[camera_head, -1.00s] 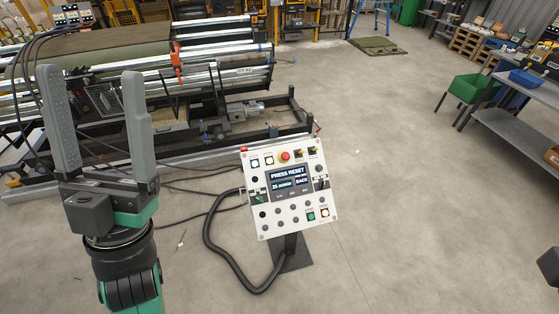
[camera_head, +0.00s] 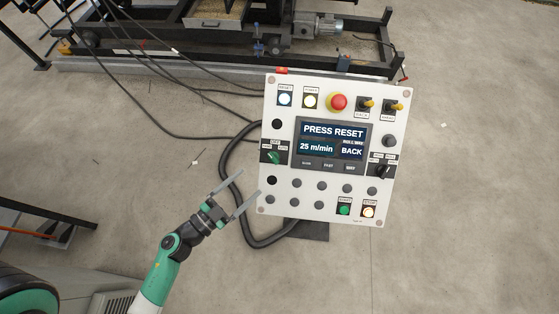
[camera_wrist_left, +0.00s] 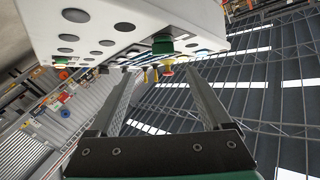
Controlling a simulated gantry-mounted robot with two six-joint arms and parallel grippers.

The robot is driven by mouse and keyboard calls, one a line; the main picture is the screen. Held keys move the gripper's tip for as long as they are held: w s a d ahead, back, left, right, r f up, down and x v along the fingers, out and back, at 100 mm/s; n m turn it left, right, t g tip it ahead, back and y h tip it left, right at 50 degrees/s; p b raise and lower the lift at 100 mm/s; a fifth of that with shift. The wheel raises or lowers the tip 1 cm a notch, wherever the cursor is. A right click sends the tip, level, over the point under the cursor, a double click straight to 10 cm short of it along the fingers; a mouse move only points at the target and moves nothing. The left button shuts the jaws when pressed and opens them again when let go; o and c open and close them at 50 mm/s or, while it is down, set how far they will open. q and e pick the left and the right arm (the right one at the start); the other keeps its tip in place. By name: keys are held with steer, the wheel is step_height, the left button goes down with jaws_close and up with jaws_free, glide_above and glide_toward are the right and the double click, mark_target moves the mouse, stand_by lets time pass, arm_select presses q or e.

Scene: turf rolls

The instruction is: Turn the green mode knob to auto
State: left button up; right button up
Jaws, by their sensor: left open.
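My left gripper (camera_head: 250,183) is open and empty, in front of the panel's lower left edge, below and left of the knob in the picture. In the left wrist view the two fingers (camera_wrist_left: 160,74) are apart, and a green knob (camera_wrist_left: 162,43) shows above the gap between their tips. My right gripper is not in view.
The panel also bears a red emergency button (camera_head: 339,102), yellow toggles, a black selector (camera_head: 383,171), a green button (camera_head: 344,209) and a display (camera_head: 331,146) reading PRESS RESET. A thick black hose (camera_head: 229,190) loops beside it. A machine frame (camera_head: 190,63) stands behind.

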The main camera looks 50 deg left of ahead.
mark_target(271, 160)
arm_select(q)
steer(key=w, duration=0.8)
steer(key=w+b, duration=0.1)
steer(key=w, duration=0.3)
steer(key=shift+w+a, duration=0.1)
steer(key=shift+a, duration=0.3)
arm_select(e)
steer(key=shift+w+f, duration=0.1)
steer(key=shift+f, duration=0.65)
